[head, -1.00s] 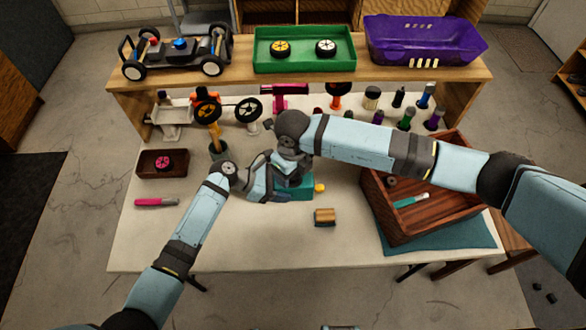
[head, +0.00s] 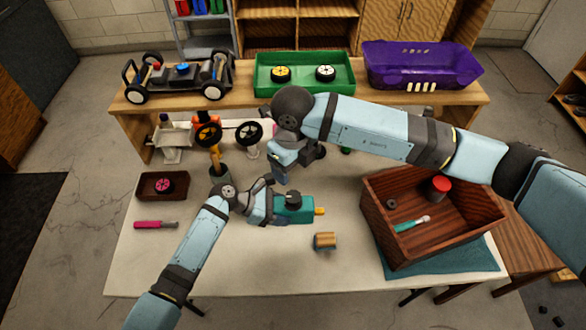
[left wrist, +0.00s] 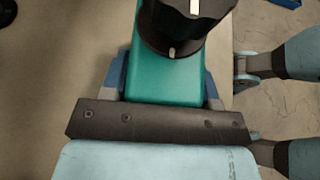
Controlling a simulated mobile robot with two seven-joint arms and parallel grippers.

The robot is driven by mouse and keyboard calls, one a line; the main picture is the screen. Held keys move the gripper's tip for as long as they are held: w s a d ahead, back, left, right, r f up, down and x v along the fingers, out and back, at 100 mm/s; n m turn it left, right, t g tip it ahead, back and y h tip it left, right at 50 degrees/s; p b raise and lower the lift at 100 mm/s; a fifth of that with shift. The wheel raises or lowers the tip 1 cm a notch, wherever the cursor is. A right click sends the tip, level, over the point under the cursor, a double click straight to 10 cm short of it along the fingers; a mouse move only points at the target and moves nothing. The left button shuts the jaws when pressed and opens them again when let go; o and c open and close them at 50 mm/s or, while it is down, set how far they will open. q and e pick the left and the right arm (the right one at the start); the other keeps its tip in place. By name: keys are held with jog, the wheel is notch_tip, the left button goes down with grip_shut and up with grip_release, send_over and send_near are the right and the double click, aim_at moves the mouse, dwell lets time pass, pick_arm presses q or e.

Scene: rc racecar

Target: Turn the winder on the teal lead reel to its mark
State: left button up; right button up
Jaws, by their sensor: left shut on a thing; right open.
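The teal lead reel (head: 295,214) is a small box on the white table with a black winder knob (head: 293,199) on top and a yellow piece at its right end. In the left wrist view the teal body (left wrist: 165,80) fills the middle, and the black winder (left wrist: 180,22) shows a pale line on its side and a pale mark on top. My left gripper (head: 280,208) is shut on the teal reel, a finger on each side of it. My right gripper (head: 280,175) is above and behind the reel, apart from the winder; its fingertips are small in the head view.
A wooden crate (head: 376,221) with a teal-handled tool and a red-topped can stands at right. A small wood-and-metal block (head: 325,241) lies in front of the reel. A pink-handled tool (head: 155,225) and a small brown tray (head: 148,187) are at left. A shelf (head: 240,90) spans the back.

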pick_arm(q)
jog(key=o, duration=1)
jog(key=shift+c, duration=0.2)
jog(key=v, duration=1.2)
